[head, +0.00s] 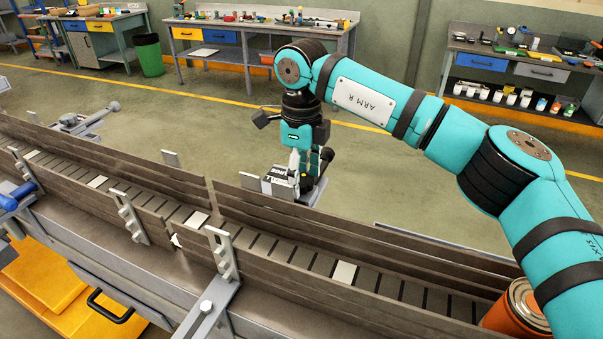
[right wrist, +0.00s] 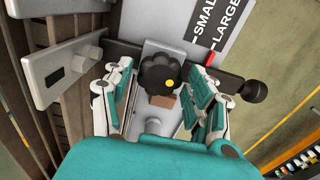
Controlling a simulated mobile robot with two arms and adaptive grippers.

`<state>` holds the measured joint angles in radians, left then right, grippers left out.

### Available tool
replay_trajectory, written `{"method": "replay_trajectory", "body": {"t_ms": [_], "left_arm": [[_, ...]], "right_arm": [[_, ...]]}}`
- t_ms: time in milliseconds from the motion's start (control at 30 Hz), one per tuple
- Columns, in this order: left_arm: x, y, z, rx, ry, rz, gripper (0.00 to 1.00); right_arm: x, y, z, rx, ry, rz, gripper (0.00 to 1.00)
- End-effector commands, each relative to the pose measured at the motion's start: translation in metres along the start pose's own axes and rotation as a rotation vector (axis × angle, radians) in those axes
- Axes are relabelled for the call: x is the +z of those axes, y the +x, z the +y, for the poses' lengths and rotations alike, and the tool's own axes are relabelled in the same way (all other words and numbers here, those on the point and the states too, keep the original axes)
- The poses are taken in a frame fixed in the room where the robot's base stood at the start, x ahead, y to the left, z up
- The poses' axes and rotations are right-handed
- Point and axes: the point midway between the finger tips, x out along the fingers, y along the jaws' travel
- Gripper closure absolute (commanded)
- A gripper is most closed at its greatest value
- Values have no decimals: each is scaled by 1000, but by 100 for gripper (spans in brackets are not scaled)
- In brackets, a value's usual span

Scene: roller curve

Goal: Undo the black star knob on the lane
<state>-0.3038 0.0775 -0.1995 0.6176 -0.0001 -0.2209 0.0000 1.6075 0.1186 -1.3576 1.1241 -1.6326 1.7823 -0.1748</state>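The black star knob (right wrist: 159,73) has a yellow dot on its face and sits on a grey metal plate, in the middle of the right wrist view. My right gripper (right wrist: 164,84) is open, with one finger on each side of the knob and small gaps showing. In the head view my right gripper (head: 311,160) points down at the bracket on the far side of the lane (head: 345,272). The knob cannot be made out clearly there. My left gripper is not in view.
A SMALL/LARGE sign (right wrist: 217,25) with a red pointer (right wrist: 210,58) stands beside the knob. A dark bar with a round black end (right wrist: 255,90) runs behind the right finger. A grey plate (right wrist: 65,70) is at left. An orange can (head: 516,311) stands at the lane's right end.

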Motion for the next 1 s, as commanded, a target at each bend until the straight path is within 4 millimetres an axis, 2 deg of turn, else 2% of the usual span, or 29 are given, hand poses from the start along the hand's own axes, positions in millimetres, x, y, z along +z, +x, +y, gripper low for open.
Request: {"method": "replay_trajectory", "body": {"t_ms": [33, 333, 667, 1000], "left_arm": [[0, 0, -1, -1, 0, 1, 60], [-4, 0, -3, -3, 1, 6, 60], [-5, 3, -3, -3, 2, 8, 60], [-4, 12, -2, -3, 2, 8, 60]], "right_arm": [[0, 0, 0, 0, 0, 0, 51], [0, 0, 0, 0, 0, 0, 88], [0, 0, 0, -1, -54, 0, 89], [0, 1, 0, -2, -298, 1, 89]]}}
